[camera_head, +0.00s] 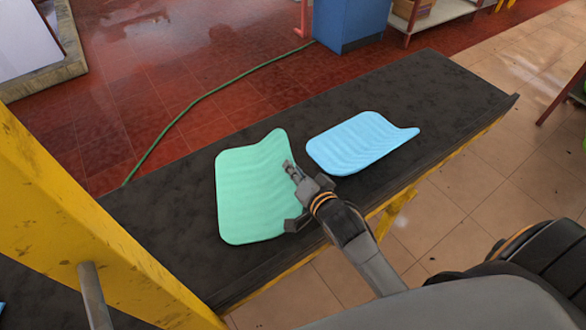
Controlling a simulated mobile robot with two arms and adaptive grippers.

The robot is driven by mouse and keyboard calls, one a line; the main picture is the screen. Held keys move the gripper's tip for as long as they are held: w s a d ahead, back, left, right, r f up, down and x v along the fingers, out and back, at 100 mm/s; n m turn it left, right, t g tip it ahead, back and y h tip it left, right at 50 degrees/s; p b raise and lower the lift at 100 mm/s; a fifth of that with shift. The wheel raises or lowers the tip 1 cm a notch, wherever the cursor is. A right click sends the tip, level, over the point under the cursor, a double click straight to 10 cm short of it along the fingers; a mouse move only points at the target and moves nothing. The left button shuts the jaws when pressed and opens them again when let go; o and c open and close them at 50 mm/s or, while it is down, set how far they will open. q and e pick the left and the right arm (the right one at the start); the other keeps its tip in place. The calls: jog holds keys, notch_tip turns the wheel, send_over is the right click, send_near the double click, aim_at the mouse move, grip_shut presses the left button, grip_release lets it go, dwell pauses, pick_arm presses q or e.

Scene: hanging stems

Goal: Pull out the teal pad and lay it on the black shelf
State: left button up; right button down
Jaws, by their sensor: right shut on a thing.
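The teal pad (249,195) is a wavy, pale green-teal sheet over the left-middle part of the black shelf (440,85). My right gripper (290,196) is shut on the pad's right edge. Whether the pad rests fully on the shelf or is held slightly above it, I cannot tell. A light blue pad (357,144) lies on the shelf to the right of the teal one, with a gap between them. My left gripper is not in view.
A yellow post (70,215) stands at the left, close to the camera. A blue box (350,22) stands on the red floor behind the shelf. The shelf is bare at its right end and along its back strip. A green hose (190,105) runs along the floor.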

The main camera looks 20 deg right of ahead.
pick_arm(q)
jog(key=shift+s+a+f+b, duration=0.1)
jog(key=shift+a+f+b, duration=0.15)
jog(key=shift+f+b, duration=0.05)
pick_arm(e)
jog(key=shift+f, duration=0.5)
jog(key=c, duration=1.4)
grip_release()
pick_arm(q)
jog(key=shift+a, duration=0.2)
pick_arm(e)
jog(key=shift+s, duration=0.1)
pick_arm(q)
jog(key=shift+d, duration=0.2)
pick_arm(e)
jog(key=v, duration=1.2)
